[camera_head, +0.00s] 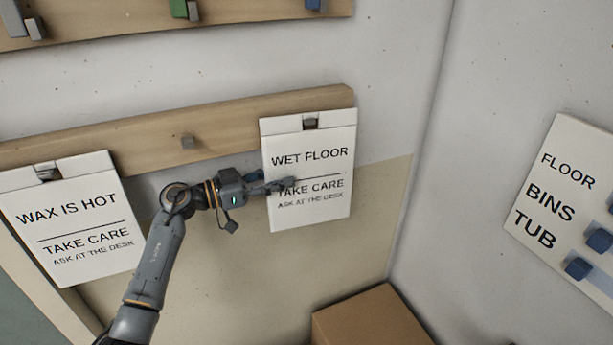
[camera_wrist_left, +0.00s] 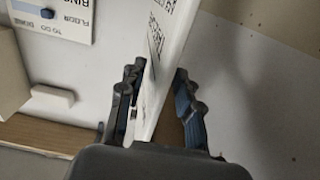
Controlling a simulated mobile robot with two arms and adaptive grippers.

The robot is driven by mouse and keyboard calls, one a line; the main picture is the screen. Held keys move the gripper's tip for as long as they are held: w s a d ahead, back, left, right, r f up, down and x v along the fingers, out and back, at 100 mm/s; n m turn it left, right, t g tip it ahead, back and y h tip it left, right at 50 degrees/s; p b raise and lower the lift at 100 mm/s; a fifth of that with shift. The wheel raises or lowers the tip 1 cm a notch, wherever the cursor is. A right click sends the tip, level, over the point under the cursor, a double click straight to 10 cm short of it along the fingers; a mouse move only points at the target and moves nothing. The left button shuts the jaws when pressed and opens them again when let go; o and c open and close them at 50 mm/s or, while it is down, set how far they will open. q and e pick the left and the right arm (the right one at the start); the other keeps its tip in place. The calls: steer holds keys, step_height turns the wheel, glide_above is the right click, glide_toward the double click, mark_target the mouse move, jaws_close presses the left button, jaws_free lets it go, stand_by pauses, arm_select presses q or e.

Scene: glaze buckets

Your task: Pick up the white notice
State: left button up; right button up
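A white notice reading "WET FLOOR" (camera_head: 310,170) hangs from a peg on the wooden rail. A second white notice reading "WAX IS HOT" (camera_head: 75,222) hangs at the left. My left gripper (camera_head: 270,183) is at the left edge of the "WET FLOOR" notice, one finger in front of its face. In the left wrist view the white notice (camera_wrist_left: 162,65) stands edge-on between the open fingers of my left gripper (camera_wrist_left: 158,100). A gap shows between the notice and the right-hand finger; contact at the other finger is unclear. My right gripper is not in view.
An upper rail (camera_head: 120,20) holds coloured items. A cardboard box (camera_head: 370,318) stands below. A lettered board with blue knobs (camera_head: 565,195) is on the right wall.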

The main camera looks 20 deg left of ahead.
mark_target(294, 174)
arm_select(q)
steer(key=b+x, duration=0.1)
steer(key=x, duration=0.3)
jaws_close()
steer(key=shift+r, duration=0.1)
